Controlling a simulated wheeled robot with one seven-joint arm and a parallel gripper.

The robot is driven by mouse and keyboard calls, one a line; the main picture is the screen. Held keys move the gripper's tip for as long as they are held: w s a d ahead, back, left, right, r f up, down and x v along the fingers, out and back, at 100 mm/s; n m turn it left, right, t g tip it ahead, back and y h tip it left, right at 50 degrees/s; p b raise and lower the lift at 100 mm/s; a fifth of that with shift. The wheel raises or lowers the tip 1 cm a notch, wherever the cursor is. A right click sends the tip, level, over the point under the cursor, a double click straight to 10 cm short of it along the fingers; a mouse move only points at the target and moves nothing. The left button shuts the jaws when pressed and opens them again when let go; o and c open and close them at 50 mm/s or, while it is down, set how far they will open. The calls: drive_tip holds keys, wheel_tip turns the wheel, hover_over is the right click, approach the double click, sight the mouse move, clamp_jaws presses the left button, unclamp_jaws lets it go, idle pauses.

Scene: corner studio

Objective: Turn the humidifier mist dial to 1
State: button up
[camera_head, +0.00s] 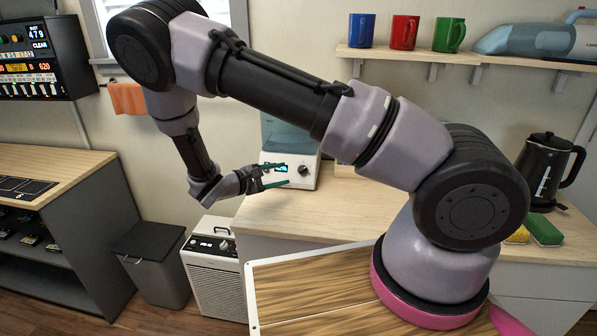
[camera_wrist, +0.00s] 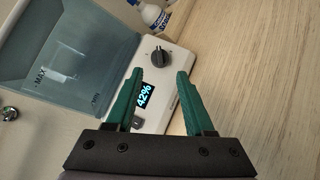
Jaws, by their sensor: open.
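The humidifier (camera_head: 310,178) stands on the wooden counter by the back wall, with a white base and a blue-tinted tank. In the wrist view its tank (camera_wrist: 65,60) carries MAX and MIN marks, and a lit display (camera_wrist: 145,95) reads 42%. The dark round mist dial (camera_wrist: 160,57) sits on the white front panel, and it also shows in the head view (camera_head: 303,170). The dial's setting is too small to read. My gripper (camera_wrist: 160,74) has green fingers spread open, with nothing between them. The dial appears just beyond the fingertips, apart from them. In the head view my gripper (camera_head: 286,176) is in front of the panel.
A white bottle with a blue label (camera_wrist: 152,15) stands beyond the humidifier. The counter (camera_wrist: 250,70) to its right is bare. A black kettle (camera_head: 548,170) and sponges (camera_head: 545,229) are at the far right. A shelf (camera_head: 410,55) with mugs hangs above.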

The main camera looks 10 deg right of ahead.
sight(300, 170)
drive_tip(key=x, duration=0.8)
drive_tip(key=shift+f, duration=0.1)
drive_tip(key=shift+c, duration=0.3)
clamp_jaws()
